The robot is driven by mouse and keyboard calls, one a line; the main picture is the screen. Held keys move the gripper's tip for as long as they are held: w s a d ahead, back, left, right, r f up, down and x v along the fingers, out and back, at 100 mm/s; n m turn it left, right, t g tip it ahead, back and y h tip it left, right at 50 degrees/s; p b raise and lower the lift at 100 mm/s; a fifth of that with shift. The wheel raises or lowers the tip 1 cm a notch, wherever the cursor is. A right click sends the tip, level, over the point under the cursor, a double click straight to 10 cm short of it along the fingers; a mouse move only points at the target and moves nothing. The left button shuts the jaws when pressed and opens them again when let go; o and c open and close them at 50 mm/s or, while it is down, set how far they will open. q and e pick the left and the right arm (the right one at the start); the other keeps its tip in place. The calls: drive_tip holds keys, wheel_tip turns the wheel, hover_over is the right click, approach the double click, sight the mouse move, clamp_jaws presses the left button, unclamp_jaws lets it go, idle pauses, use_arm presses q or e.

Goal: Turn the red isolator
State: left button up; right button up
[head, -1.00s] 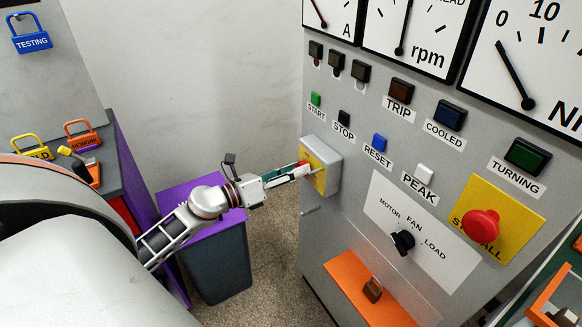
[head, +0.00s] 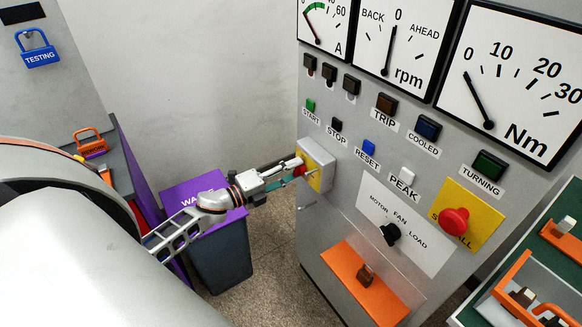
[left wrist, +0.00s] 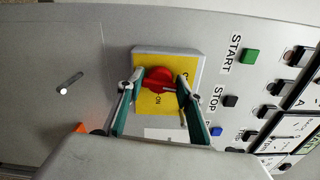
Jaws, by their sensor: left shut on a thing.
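The red isolator (left wrist: 159,79) is a red knob on a yellow plate (left wrist: 150,103), on a grey box at the left edge of the grey panel. My right gripper is not in view.
The panel has START (head: 310,105), STOP (head: 337,124) and RESET (head: 369,147) buttons beside the box, and a red mushroom button (head: 454,221) at the right. A short rod (left wrist: 69,84) sticks out near the isolator. A purple-lidded bin (head: 222,245) stands below my left arm.

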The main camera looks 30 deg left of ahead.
use_arm(q)
drive_tip(key=shift+a+n+p, duration=0.1)
drive_tip(key=shift+n+p, duration=0.4)
drive_tip(key=shift+n, duration=0.4)
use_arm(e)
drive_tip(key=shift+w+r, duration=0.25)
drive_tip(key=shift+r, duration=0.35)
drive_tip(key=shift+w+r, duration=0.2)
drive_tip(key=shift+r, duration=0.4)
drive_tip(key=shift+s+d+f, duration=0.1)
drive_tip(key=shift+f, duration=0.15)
use_arm(q)
drive_tip(key=o, duration=0.9)
drive_tip(key=v, duration=1.2)
drive_tip(key=shift+f, duration=0.15)
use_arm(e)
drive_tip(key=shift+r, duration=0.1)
